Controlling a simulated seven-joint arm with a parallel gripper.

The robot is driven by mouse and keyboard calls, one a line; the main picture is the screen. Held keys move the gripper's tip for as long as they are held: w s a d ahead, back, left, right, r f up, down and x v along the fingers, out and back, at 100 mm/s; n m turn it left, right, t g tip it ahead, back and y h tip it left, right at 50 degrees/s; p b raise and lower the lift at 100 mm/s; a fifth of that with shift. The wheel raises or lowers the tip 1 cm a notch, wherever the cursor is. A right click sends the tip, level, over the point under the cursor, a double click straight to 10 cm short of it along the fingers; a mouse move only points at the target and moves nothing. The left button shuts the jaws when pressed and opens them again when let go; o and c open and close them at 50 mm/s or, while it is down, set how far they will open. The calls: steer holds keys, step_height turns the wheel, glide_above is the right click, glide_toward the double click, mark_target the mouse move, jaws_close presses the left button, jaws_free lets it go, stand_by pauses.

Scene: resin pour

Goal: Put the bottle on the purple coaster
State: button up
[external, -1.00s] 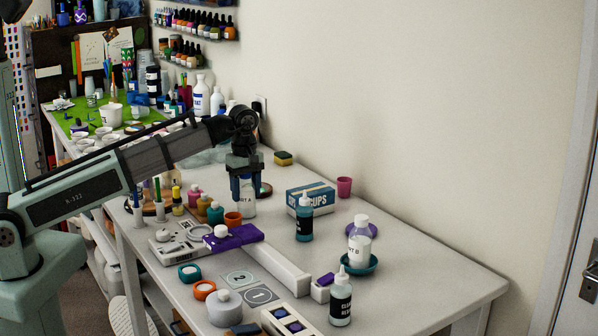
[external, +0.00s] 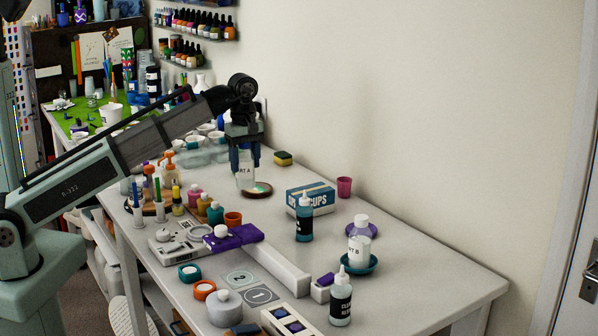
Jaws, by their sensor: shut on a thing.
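My gripper (external: 245,163) is shut on a clear bottle labelled Part A (external: 245,178). It holds the bottle upright, and the fingers hide the bottle's top. The bottle appears raised off the white table, in front of and left of a dark brown round coaster (external: 264,193); I cannot tell the exact gap below it. The purple coaster (external: 374,230) lies on the table to the right. It is partly hidden behind the Part B bottle (external: 359,248), which stands in a teal dish (external: 373,265).
A blue cups box (external: 318,197) and a dark-labelled teal bottle (external: 304,222) stand between my gripper and the purple coaster. A pink cup (external: 344,187) stands behind. A clear bottle (external: 341,300) is at the front. The table right of the purple coaster is clear.

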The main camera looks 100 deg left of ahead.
steer(key=shift+w+a+r, duration=0.1)
steer(key=shift+w+r, duration=0.15)
steer(key=shift+r, duration=0.25)
steer(key=w+d+m, duration=0.2)
steer(key=w+m, duration=0.1)
steer(key=w, duration=0.8)
steer(key=w+d+r+m, duration=0.1)
steer(key=w+m, duration=0.2)
steer(key=w, duration=0.7)
steer(key=w+d+m, duration=0.2)
steer(key=w+m, duration=0.1)
steer(key=w, duration=0.8)
steer(key=shift+a+f, duration=0.15)
steer(key=shift+f, duration=2.1)
steer(key=shift+a+f, duration=0.15)
steer(key=shift+f, duration=2.05)
steer(key=shift+f, duration=0.1)
steer(key=o, duration=1.2)
steer(key=shift+c, duration=0.2)
step_height(320, 180, up, 12)
